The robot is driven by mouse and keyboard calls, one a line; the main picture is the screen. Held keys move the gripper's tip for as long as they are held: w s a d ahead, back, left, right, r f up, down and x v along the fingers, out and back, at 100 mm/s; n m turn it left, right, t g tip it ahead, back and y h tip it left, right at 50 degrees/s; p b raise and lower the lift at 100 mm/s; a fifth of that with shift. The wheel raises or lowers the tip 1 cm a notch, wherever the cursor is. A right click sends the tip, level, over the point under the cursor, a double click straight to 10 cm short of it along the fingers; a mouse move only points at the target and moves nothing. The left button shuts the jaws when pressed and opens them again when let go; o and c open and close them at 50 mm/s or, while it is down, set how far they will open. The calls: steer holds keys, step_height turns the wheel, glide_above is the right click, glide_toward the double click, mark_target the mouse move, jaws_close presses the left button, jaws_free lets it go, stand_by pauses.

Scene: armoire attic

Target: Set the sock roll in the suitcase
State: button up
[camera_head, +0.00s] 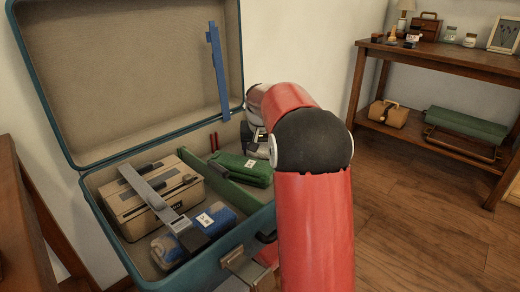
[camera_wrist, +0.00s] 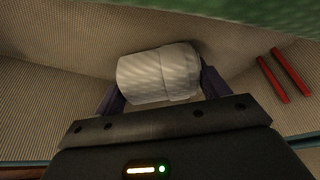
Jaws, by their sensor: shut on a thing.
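The open suitcase (camera_head: 190,262) has a teal shell and beige lining, and its lid stands raised at the back. My gripper (camera_head: 252,138) reaches into its right rear part, mostly hidden by my red arm in the head view. In the wrist view my gripper (camera_wrist: 162,88) is shut on the pale sock roll (camera_wrist: 157,74), with a dark finger at each end. The roll is close to the beige lining; I cannot tell whether it touches it. I cannot make out the roll in the head view.
In the suitcase lie a tan case (camera_head: 150,203), a blue pack (camera_head: 212,220), a green bundle (camera_head: 243,168) and a green divider (camera_head: 222,178). Two red sticks (camera_wrist: 280,75) are right of the roll. A wooden shelf (camera_head: 440,56) stands at right.

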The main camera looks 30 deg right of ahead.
steer(key=o, duration=1)
steer(key=p+v, duration=0.2)
steer(key=v, duration=1)
steer(key=shift+a+r, duration=0.1)
